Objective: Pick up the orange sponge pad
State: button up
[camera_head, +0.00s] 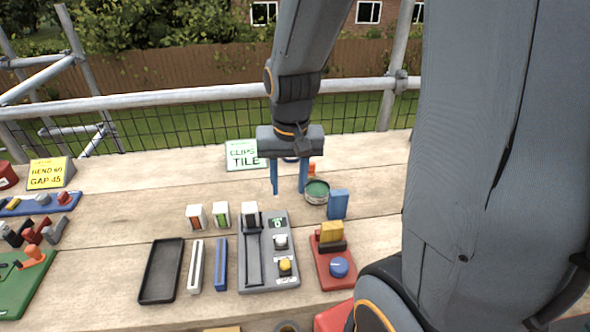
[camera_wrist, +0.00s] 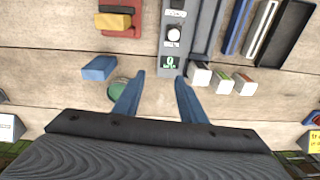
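The best match for the orange sponge pad is a yellow-orange block (camera_head: 331,231) on a red base with a blue knob, right of the grey panel. It also shows at the upper left of the wrist view (camera_wrist: 113,21). My gripper (camera_head: 289,192) has two blue fingers pointing down, spread apart with nothing between them. It hangs behind the block and to its left in the head view. In the wrist view the gripper (camera_wrist: 160,77) is likewise open and empty, below and right of the block.
A blue block (camera_head: 338,204) and a round green-topped tin (camera_head: 317,191) stand close to the gripper's right. The grey panel (camera_head: 268,270), several small blocks and a black tray (camera_head: 161,271) lie in front and left. A sign (camera_head: 244,155) stands behind. Bare planks lie left of the gripper.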

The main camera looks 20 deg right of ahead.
jog(key=w+d+f+m, duration=0.1)
jog(key=w+d+m, duration=0.3)
jog(key=w+m, duration=0.1)
jog(key=w+d+f+m, duration=0.1)
jog(key=w+d+m, duration=0.4)
jog(key=w+m, duration=0.1)
jog(key=w+d+f+m+g+p, duration=0.1)
jog(key=w+d+f+m, duration=0.1)
jog(key=w+d+m, duration=0.3)
jog(key=shift+w+d+m, duration=0.15)
jog(key=shift+w+m, duration=0.45)
jog(key=shift+w, duration=0.4)
jog(key=shift+w+d+f, duration=0.1)
jog(key=shift+f, duration=0.2)
jog(key=shift+d+f+p, duration=0.1)
jog(key=shift+f+p, duration=1.65)
jog(key=shift+f, duration=1.8)
grip_shut()
